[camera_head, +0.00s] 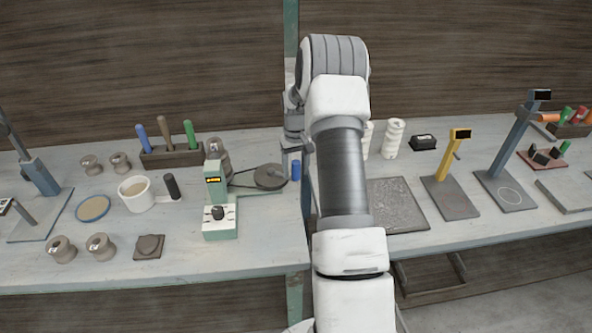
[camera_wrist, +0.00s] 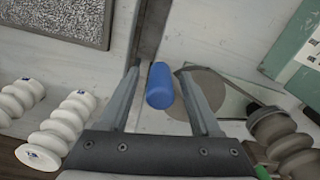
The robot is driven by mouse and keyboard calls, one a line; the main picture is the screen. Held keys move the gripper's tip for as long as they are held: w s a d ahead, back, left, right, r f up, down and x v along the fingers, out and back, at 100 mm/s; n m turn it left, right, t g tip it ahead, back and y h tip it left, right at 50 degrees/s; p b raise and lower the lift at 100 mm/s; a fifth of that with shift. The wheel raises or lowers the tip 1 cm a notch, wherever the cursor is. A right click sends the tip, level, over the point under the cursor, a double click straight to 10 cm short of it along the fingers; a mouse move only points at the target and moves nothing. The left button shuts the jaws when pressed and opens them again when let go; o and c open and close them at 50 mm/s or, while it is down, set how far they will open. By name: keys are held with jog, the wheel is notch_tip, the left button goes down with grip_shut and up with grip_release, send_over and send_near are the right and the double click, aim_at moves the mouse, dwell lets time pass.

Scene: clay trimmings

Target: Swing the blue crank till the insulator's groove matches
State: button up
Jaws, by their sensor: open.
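The blue crank handle (camera_wrist: 161,86), a short upright cylinder, stands between the two fingers of my open gripper (camera_wrist: 158,74) in the wrist view. The fingers are on either side; contact cannot be told. In the head view the handle (camera_head: 296,171) is beside a grey belt wheel (camera_head: 271,177). The wheel also shows in the wrist view (camera_wrist: 212,95). A green machine (camera_head: 219,222) has a black knob and a small display (camera_head: 213,180) with a yellow arrow. A brown ribbed insulator (camera_wrist: 279,138) is behind it in the head view (camera_head: 218,150). Its groove alignment cannot be told.
White ribbed insulators (camera_wrist: 68,122) stand near my gripper. A dark textured plate (camera_head: 398,205) lies to the right. My arm hides the bench middle.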

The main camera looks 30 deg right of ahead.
jog(key=shift+f, duration=0.35)
grip_shut()
dwell(1.2)
